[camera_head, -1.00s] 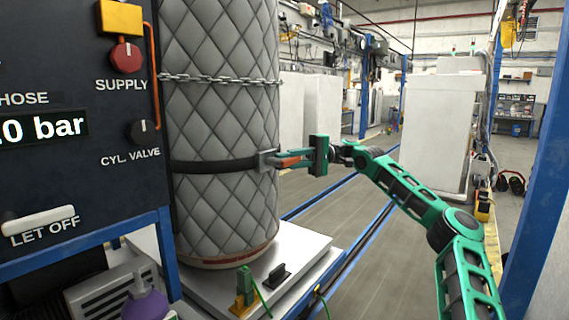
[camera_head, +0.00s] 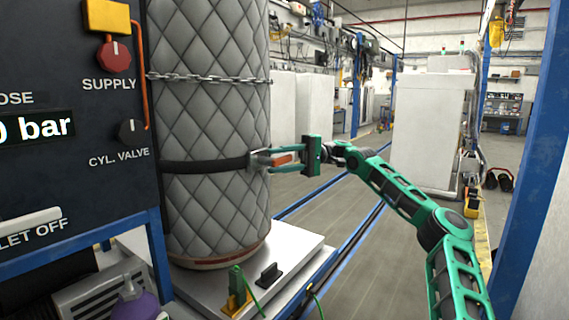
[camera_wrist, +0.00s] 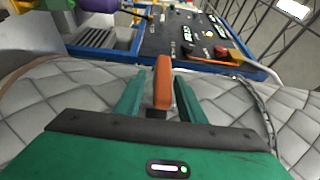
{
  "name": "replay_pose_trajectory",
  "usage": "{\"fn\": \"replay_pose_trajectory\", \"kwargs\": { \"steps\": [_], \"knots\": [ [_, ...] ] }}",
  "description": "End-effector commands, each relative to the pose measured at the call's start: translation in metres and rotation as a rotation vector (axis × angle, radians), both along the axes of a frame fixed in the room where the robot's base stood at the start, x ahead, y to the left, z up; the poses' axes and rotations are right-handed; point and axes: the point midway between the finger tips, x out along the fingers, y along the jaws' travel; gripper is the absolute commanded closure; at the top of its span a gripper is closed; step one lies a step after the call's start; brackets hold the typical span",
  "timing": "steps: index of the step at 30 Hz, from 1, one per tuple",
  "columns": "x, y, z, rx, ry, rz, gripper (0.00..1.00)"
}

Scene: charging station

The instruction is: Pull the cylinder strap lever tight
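The tall cylinder (camera_head: 215,120) in a grey quilted cover stands upright, with a black strap (camera_head: 205,167) around its middle. The strap's metal buckle (camera_head: 257,160) is at the cylinder's right side, and its orange lever (camera_head: 283,159) sticks out to the right. My gripper (camera_head: 272,158) reaches in from the right at lever height. In the wrist view the orange lever (camera_wrist: 163,85) stands between the two green fingers of my gripper (camera_wrist: 160,95), with a gap on each side. The fingers are open around it. The buckle is partly hidden by the fingers.
A chain (camera_head: 205,78) circles the cylinder above the strap. A dark control panel (camera_head: 60,130) with a red supply knob (camera_head: 115,57) stands at left. The cylinder stands on a pale platform (camera_head: 300,245) bearing a green-and-yellow clamp (camera_head: 237,290). Open floor lies right of the platform.

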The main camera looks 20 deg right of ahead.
Motion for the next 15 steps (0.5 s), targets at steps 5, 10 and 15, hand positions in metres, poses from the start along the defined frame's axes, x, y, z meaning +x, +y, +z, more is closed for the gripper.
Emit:
{"fn": "replay_pose_trajectory", "kwargs": {
  "steps": [5,10,15],
  "knots": [
    [0.006,-0.02,0.0,0.0,0.001,-0.003,0.64],
    [0.015,-0.053,-0.001,0.001,0.001,-0.005,0.64],
    [0.022,-0.081,-0.002,0.0,0.001,-0.004,0.64]
  ]
}}
